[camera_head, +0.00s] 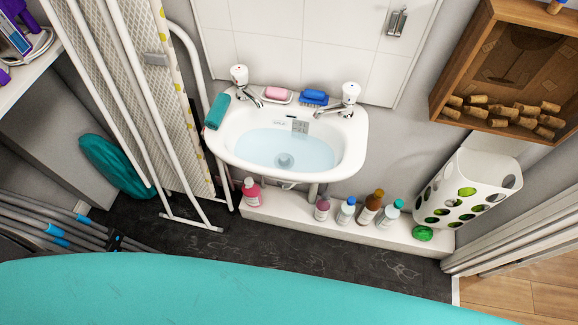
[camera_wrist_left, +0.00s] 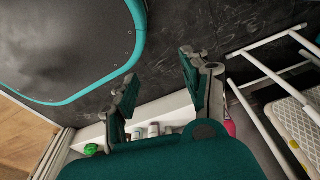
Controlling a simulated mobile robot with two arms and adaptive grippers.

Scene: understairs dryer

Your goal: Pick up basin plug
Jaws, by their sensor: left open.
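The white basin (camera_head: 219,151) is on the wall in the head view, with pale blue water in it. A small round grey basin plug (camera_head: 284,160) shows at the bottom of the basin, under the water; whether it is seated in the drain I cannot tell. My left gripper (camera_wrist_left: 158,88) shows only in the left wrist view, with its two dark green fingers apart and nothing between them. The wrist view shows the floor and the bottle ledge beyond the fingers, not the plug. Neither gripper is in the head view.
Two taps (camera_head: 346,98) stand on the basin's back rim, with pink soap (camera_head: 277,94), a blue brush (camera_head: 314,97) and a teal cloth (camera_head: 217,111). Several bottles (camera_head: 371,208) stand on the ledge below. A folded white-framed stand (camera_head: 128,95) leans left. A cork-filled wooden box (camera_head: 505,75) hangs right.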

